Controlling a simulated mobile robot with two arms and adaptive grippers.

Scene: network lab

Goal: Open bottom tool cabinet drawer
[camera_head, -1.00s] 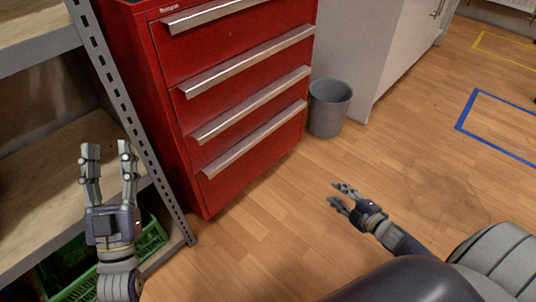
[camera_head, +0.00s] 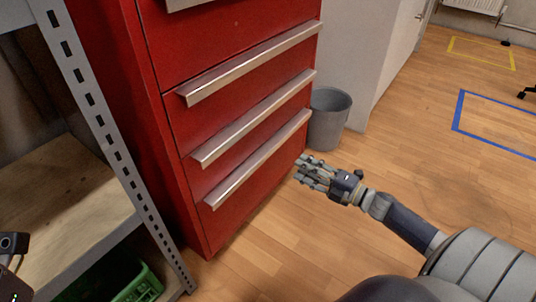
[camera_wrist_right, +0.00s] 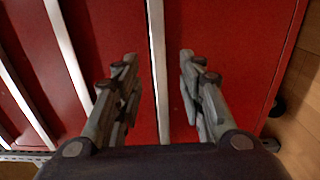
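The red tool cabinet (camera_head: 185,125) stands left of centre in the head view, with long silver bar handles. Its bottom drawer (camera_head: 262,185) looks flush with the cabinet front. The bottom drawer's handle (camera_head: 260,160) slants up to the right. My right gripper (camera_head: 303,172) is near the handle's right end, fingers pointing at the cabinet. In the right wrist view, the gripper (camera_wrist_right: 158,65) is open, with the bottom handle (camera_wrist_right: 154,25) between its spread fingers. Neither finger visibly touches the handle. My left gripper's fingers are out of view.
A metal shelf rack (camera_head: 100,125) stands close to the cabinet's left side, with a green crate (camera_head: 135,290) below. A grey bin (camera_head: 327,118) stands beside the cabinet's right side. The wood floor (camera_head: 285,245) in front of the drawers is clear.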

